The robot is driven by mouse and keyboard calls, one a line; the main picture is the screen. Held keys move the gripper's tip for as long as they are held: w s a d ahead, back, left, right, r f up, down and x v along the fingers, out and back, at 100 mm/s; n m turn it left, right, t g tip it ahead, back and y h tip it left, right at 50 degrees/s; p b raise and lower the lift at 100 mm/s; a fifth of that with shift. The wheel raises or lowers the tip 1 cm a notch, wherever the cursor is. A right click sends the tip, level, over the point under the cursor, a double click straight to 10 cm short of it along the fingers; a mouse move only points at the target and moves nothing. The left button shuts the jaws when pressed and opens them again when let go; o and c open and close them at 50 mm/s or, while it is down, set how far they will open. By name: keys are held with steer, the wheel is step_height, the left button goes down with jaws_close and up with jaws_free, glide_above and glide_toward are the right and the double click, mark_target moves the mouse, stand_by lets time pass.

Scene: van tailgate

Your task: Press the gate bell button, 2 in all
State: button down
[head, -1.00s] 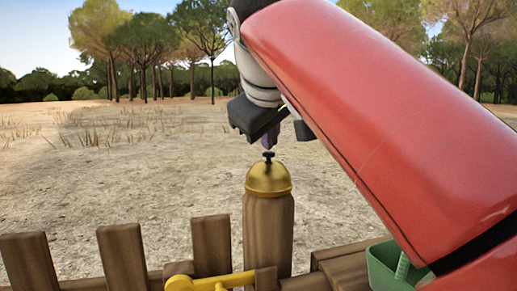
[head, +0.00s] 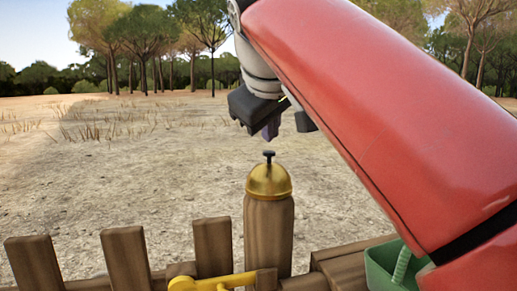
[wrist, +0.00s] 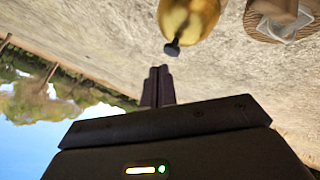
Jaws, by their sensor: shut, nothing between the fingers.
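The gate bell is a brass dome (head: 269,182) on top of a round wooden post, with a dark button (head: 268,154) on a short stem at its crown. My gripper (head: 271,134) is shut and empty, pointing down just above the button, with a small gap between them. In the wrist view the closed fingertips (wrist: 160,72) are close to the dark button (wrist: 172,49), and the brass dome (wrist: 188,16) is cut by the top edge.
A wooden fence (head: 127,258) with a yellow latch (head: 212,283) runs along the front. A green container (head: 383,262) sits at lower right. Open dry ground lies behind.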

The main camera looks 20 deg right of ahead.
step_height(320, 180, up, 3)
steer(key=p, duration=0.2)
steer(key=shift+f+p, duration=0.1)
steer(key=shift+p, duration=0.25)
step_height(320, 180, up, 2)
steer(key=shift+r, duration=0.1)
stand_by(0.3)
